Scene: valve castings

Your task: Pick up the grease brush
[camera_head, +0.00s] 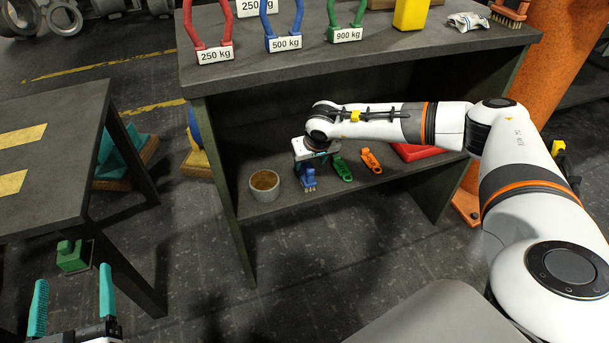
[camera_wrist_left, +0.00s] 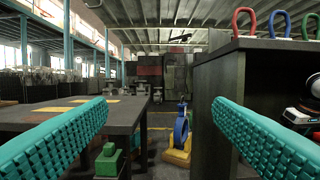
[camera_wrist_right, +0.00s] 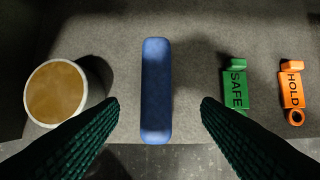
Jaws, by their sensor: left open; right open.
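A blue, rounded oblong block (camera_wrist_right: 156,90), apparently the back of the grease brush, lies between the fingers of my right gripper (camera_wrist_right: 160,108). No bristles show from above in the right wrist view. In the head view the blue piece (camera_head: 308,178) is on the lower shelf under my right gripper (camera_head: 306,162), partly hidden by it. The right fingers are open, one on each side, with gaps visible. My left gripper (camera_head: 73,280) is open and empty at the lower left, away from the shelf; its teal fingers (camera_wrist_left: 160,108) show in the left wrist view.
A round tin with brown contents (camera_head: 264,185) stands left of the blue piece. A green SAFE tag (camera_wrist_right: 236,86) and an orange HOLD tag (camera_wrist_right: 291,88) lie to its right. The bench top (camera_head: 380,55) overhangs the shelf. An orange bristled brush (camera_head: 510,12) lies on top.

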